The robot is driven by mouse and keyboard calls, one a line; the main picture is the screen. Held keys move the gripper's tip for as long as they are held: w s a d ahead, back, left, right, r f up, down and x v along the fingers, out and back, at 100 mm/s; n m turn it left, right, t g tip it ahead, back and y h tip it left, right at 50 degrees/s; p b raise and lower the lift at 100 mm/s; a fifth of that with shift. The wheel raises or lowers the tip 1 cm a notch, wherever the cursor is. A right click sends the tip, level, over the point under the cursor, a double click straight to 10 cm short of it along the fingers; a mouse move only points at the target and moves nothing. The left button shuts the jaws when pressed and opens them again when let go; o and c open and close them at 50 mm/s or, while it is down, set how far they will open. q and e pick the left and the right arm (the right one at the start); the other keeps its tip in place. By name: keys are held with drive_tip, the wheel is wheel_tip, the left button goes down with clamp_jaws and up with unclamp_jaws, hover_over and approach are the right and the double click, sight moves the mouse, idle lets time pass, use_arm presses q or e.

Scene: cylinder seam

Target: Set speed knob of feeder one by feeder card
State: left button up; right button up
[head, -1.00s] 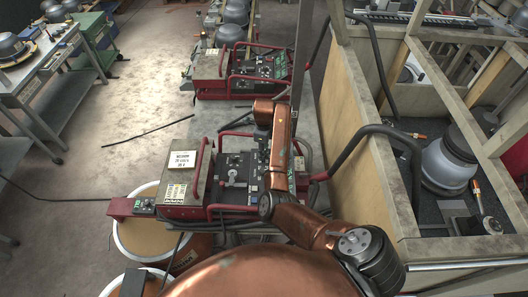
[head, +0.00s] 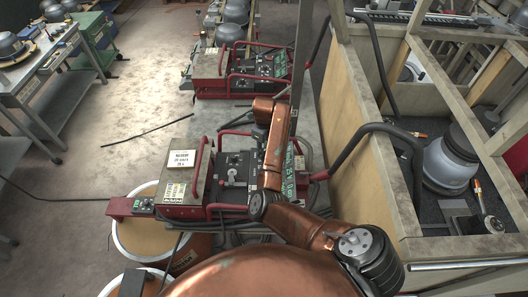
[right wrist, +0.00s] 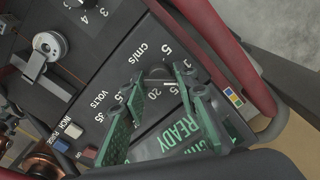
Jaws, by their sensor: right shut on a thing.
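The nearer red-framed feeder (head: 225,170) stands in the middle of the head view, with a white card (head: 181,159) on its left box; the print is too small to read surely. In the right wrist view its dark panel carries a black knob (right wrist: 158,76) beside a "cm/s" scale. My right gripper (right wrist: 158,108) has its green fingers either side of the knob, shut on it; the grip is partly hidden. In the head view my copper arm hides the fingers. A green "READY" display (right wrist: 183,138) lies beyond them. My left gripper is out of view.
A second red-framed feeder (head: 240,72) stands behind. A wooden-framed bay (head: 345,120) with black hoses is close on the right. A "VOLTS" scale, an inch/purge switch (right wrist: 70,130) and a red frame bar (right wrist: 200,50) surround the gripper. Open floor lies left.

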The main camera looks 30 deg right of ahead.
drive_tip(key=m+b, duration=0.2)
drive_tip(key=m, duration=0.1)
drive_tip(key=shift+a+f+m, duration=0.1)
drive_tip(key=shift+m, duration=0.3)
drive_tip(key=m+b, duration=0.2)
drive_tip(key=m, duration=0.1)
drive_tip(key=shift+m+b, duration=0.3)
drive_tip(key=shift+b, duration=0.1)
drive_tip(key=m+b, duration=1.1)
drive_tip(key=b, duration=0.1)
drive_tip(key=shift+m+b, duration=1.1)
drive_tip(key=shift+m, duration=0.1)
drive_tip(key=shift+r, duration=0.2)
drive_tip(key=o, duration=1)
drive_tip(key=shift+c, duration=0.2)
